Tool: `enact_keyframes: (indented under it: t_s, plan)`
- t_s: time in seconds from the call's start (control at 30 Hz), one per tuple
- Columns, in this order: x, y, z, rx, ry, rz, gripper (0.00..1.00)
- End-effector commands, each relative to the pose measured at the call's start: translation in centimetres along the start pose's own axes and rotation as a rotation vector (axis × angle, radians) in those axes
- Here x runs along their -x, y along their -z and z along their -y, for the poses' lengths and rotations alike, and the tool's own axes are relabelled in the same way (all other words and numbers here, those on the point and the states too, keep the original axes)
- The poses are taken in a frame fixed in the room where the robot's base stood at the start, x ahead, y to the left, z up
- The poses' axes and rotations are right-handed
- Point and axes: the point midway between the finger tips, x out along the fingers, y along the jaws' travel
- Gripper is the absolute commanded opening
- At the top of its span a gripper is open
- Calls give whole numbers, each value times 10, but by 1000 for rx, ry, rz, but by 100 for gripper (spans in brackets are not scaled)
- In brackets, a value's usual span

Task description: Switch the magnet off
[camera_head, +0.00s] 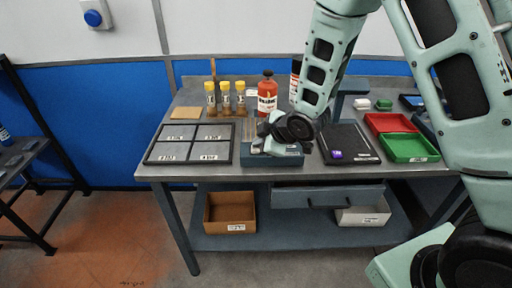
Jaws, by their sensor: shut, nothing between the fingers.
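My gripper (256,147) is low over the front middle of the bench, shut and empty. It is right above a dark blue-grey block (288,160) at the bench's front edge and covers part of its top. I cannot tell whether the fingers touch it. A flat black unit (357,141) with a small purple spot (337,154) at its front left lies to the right of the block. No part is clearly readable as the magnet or its switch at this size; my arm and gripper may hide it.
A grey four-section tray (150,157) lies at left. Several yellow-capped bottles (225,97) and a red bottle (267,95) stand behind. Red (388,122) and green (408,147) trays lie at right. A cardboard box (230,212) and a white box (363,214) sit on the lower shelf.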

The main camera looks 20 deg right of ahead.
Motion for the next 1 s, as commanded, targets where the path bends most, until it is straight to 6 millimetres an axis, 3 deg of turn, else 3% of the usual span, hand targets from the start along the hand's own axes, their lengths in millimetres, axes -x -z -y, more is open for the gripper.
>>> enact_keyframes:
  t_s: [1.0]
  plan:
    - [13,10,-10,0,0,0,0]
